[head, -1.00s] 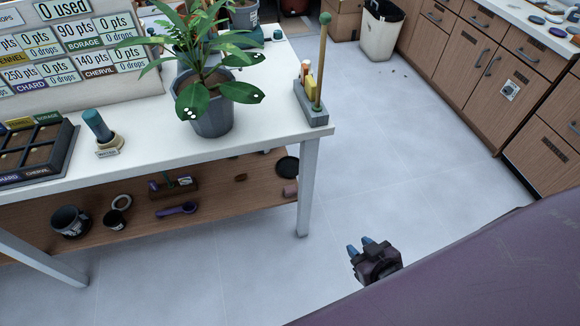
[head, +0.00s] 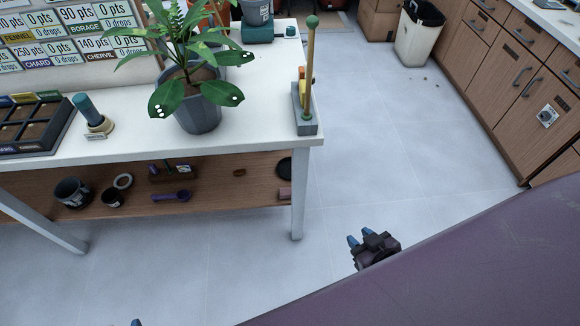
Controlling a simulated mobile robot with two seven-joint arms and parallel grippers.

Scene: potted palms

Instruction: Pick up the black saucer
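The black saucer (head: 284,168) is a dark round shape at the right end of the wooden lower shelf (head: 222,190), under the white table. The table's edge and front leg partly hide it. My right gripper (head: 359,238) has blue fingertips with a gap between them. It is empty over the floor, to the right of the table leg and well apart from the saucer. Only a blue tip of my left gripper (head: 136,323) shows at the bottom edge, so its opening is hidden.
The table leg (head: 299,195) stands beside the saucer. A pinkish cylinder (head: 285,194) lies just in front of it. A purple scoop (head: 171,196) and dark pots (head: 72,192) are further left. A potted plant (head: 198,110) stands on the table. Floor right of the table is clear.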

